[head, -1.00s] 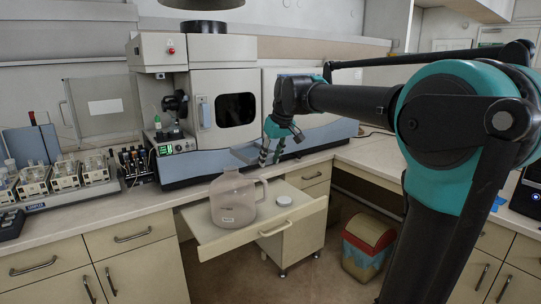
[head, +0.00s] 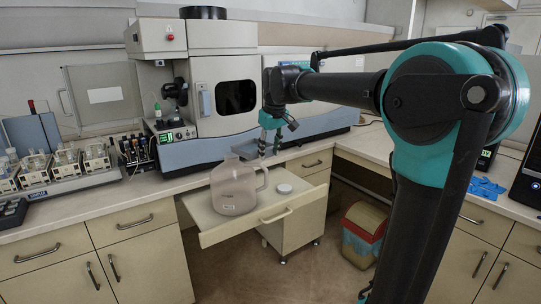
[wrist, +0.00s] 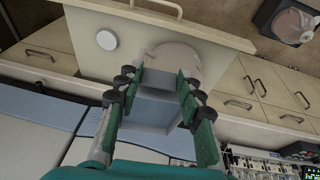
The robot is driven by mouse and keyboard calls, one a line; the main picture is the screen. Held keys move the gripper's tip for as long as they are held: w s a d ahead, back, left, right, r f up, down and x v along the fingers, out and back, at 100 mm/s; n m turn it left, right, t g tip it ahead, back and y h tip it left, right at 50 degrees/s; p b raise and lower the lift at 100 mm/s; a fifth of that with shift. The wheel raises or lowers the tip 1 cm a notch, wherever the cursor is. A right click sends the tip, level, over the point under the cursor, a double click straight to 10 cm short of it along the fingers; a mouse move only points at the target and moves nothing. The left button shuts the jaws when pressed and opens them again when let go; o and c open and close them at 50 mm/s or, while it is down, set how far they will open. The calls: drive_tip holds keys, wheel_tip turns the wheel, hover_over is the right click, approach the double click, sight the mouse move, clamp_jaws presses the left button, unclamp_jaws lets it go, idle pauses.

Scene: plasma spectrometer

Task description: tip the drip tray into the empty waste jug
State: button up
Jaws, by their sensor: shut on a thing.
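The waste jug (head: 233,188) is a translucent, pinkish container with a side handle. It stands upright on the pulled-out drawer board (head: 203,231), and its inside is hard to make out. My gripper (head: 262,152) is above and just right of the jug's neck. In the wrist view, my gripper (wrist: 158,100) is shut on the grey drip tray (wrist: 155,110), with a finger on each side. The jug (wrist: 177,60) is just beyond the tray there, partly hidden by it.
A round white cap (head: 284,189) lies on the board right of the jug. The spectrometer (head: 222,95) stands close behind the gripper. Glassware racks (head: 65,166) are at left. A striped bin (head: 364,236) stands on the floor at right.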

drive_tip(key=shift+a+r+h, duration=0.2)
drive_tip(key=shift+r+h, duration=0.1)
drive_tip(key=shift+r, duration=0.4)
drive_tip(key=shift+w+a+r+g+h, duration=0.1)
drive_tip(key=shift+a+r+g+h, duration=0.15)
drive_tip(key=shift+r, duration=0.3)
drive_tip(key=shift+w+a+r+g+h, duration=0.15)
drive_tip(key=shift+r+h, duration=0.2)
drive_tip(key=shift+r, duration=0.2)
drive_tip(key=shift+w+a+r+g+h, duration=0.1)
drive_tip(key=shift+a+r+h, duration=0.15)
drive_tip(key=shift+r, duration=0.3)
drive_tip(key=shift+w+a+r+g+h, duration=0.15)
drive_tip(key=shift+a+r+h, duration=0.15)
drive_tip(key=shift+r, duration=0.2)
drive_tip(key=shift+w+a+r+g+h, duration=0.1)
drive_tip(key=shift+a+r+g+h, duration=0.15)
drive_tip(key=shift+r+h, duration=0.2)
drive_tip(key=shift+w+a+r+g+h, duration=0.15)
drive_tip(key=shift+a+r+h, duration=0.15)
drive_tip(key=shift+r, duration=0.25)
drive_tip(key=shift+n, duration=0.3)
idle(1.7)
